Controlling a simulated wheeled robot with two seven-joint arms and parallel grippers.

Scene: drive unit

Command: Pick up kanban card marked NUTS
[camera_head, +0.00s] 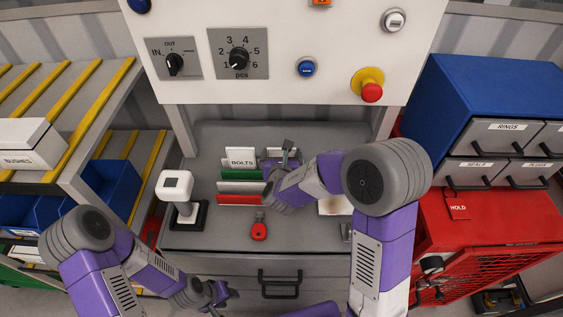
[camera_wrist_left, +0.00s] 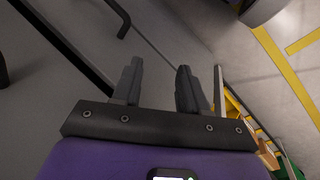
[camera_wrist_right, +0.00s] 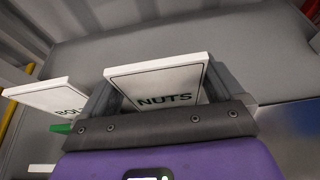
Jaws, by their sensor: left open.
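The white NUTS card (camera_wrist_right: 158,82) stands in the right wrist view between the two fingers of my right gripper (camera_wrist_right: 158,95), its edges very close to them. I cannot tell whether the fingers press on it. In the head view, my right gripper (camera_head: 286,158) is over the card rack, and the NUTS card is mostly hidden there. The white BOLTS card (camera_head: 241,157) stands to its left and also shows in the right wrist view (camera_wrist_right: 48,97). My left gripper (camera_head: 212,293) is low in front of the drawer; in the left wrist view (camera_wrist_left: 157,78) it is open and empty.
Green and red card holders (camera_head: 241,187) are below the BOLTS card. A red tagged item (camera_head: 259,230) lies on the grey worktop. A white-topped stand (camera_head: 176,187) is at left. A blue drawer cabinet (camera_head: 480,85) and red HOLD cage (camera_head: 490,235) are at right.

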